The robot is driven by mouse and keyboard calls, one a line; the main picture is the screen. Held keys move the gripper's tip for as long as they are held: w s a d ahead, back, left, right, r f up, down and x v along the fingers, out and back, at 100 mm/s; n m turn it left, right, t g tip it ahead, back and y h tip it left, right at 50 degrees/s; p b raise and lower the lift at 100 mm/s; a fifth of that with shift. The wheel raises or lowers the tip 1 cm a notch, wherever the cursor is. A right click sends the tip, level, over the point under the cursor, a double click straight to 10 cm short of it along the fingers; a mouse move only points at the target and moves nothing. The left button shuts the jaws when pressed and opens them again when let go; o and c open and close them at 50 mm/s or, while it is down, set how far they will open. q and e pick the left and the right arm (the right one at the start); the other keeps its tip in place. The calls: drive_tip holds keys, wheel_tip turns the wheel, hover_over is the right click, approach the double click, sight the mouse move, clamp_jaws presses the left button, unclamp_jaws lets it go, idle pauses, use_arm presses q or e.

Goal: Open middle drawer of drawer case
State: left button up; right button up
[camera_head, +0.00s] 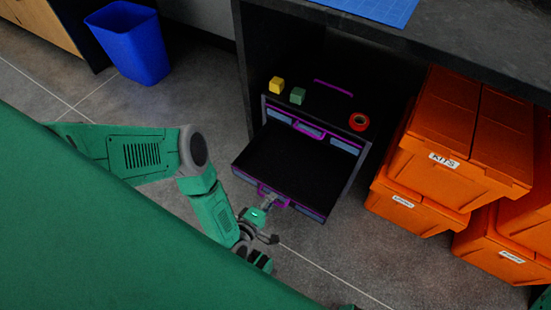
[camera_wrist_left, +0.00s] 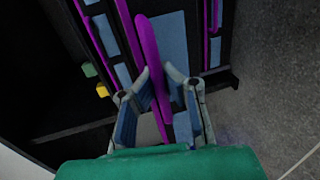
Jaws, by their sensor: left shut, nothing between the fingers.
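The dark drawer case (camera_head: 353,155) stands under the table with purple handles and blue-grey label plates. A drawer (camera_head: 290,168) below the closed top drawer front (camera_head: 310,130) is pulled well out and looks empty. Its purple handle (camera_head: 272,195) is at the middle of its front. My left gripper (camera_head: 268,203) is at this handle. My right gripper is out of view.
A yellow cube (camera_head: 276,85), a green cube (camera_head: 298,95) and a red tape roll (camera_head: 359,121) rest on the case. Orange bins (camera_head: 445,150) stack close on its right. A blue waste bin (camera_head: 130,45) stands at the upper left. Floor in front is clear.

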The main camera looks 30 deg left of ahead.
use_arm(q)
drive_tip(key=o, duration=0.7)
drive_tip(key=shift+a+f, duration=0.2)
drive_tip(key=shift+a, duration=0.05)
drive_tip(key=shift+c, duration=0.2)
drive_tip(key=shift+w+d+r, duration=0.1)
drive_tip(key=shift+d+r, duration=0.4)
drive_tip(key=r, duration=0.3)
drive_tip(key=shift+a, duration=0.35)
drive_tip(key=o, duration=1.1)
wheel_tip(320, 180, up, 4)
drive_tip(key=shift+w+r, duration=0.15)
drive_tip(key=shift+d+r, duration=0.25)
drive_tip(key=shift+r, duration=0.7)
drive_tip(key=c, duration=1.1)
drive_tip(key=shift+s+r, duration=0.1)
drive_tip(key=shift+s, duration=0.1)
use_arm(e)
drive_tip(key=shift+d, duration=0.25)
use_arm(q)
drive_tip(key=shift+a, duration=0.25)
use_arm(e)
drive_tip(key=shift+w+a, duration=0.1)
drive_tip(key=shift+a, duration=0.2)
